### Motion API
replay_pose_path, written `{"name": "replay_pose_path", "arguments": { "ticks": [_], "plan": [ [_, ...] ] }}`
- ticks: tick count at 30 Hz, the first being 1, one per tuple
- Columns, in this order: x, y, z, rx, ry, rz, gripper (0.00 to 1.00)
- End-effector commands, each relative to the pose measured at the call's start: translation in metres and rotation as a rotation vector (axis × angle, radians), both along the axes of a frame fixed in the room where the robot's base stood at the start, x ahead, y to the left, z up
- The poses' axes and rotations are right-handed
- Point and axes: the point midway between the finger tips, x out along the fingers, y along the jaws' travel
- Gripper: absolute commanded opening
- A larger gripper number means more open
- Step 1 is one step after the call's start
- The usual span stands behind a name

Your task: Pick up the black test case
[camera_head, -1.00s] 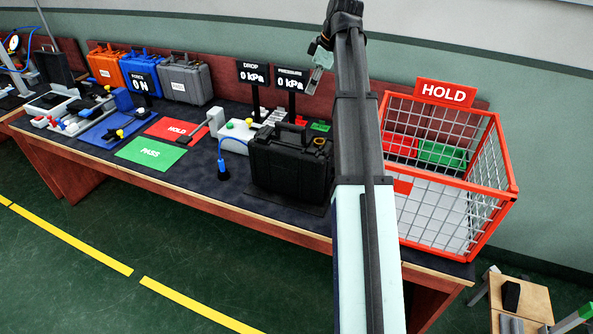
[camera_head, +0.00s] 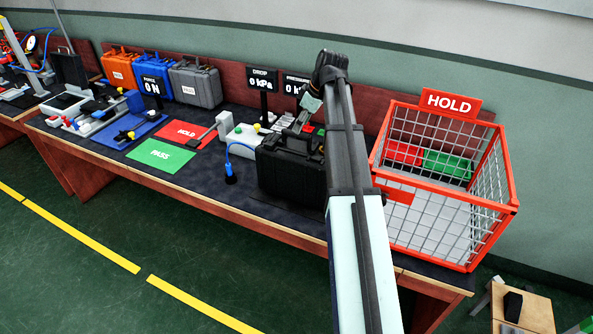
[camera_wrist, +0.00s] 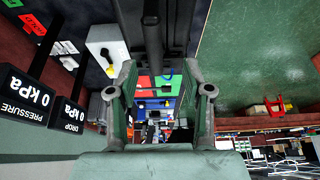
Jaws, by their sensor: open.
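The black test case (camera_head: 285,178) stands upright on the dark bench mat, left of my arm in the head view. Its top handle is partly covered by my gripper (camera_head: 299,122), which hangs just above the top of the case. In the wrist view my gripper (camera_wrist: 160,70) has its two fingers spread, and a dark shape that looks like the case (camera_wrist: 178,22) fills the top middle. I cannot tell whether the fingers touch the handle. My arm hides the case's right edge.
A red wire HOLD basket (camera_head: 440,205) stands close right of my arm. Behind the case are the DROP display (camera_head: 264,78) and the PRESSURE display (camera_head: 292,90). A grey and green test unit (camera_head: 235,132) with a blue hose is to its left. Orange, blue and grey cases stand further left.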

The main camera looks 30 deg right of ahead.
Motion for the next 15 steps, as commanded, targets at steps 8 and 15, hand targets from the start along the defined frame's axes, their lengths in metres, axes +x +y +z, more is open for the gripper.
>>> {"name": "replay_pose_path", "arguments": {
  "ticks": [8, 15],
  "plan": [
    [0.004, 0.002, -0.011, 0.000, 0.001, 0.000, 0.50],
    [0.016, 0.004, -0.036, 0.000, 0.003, 0.000, 0.50]
  ]
}}
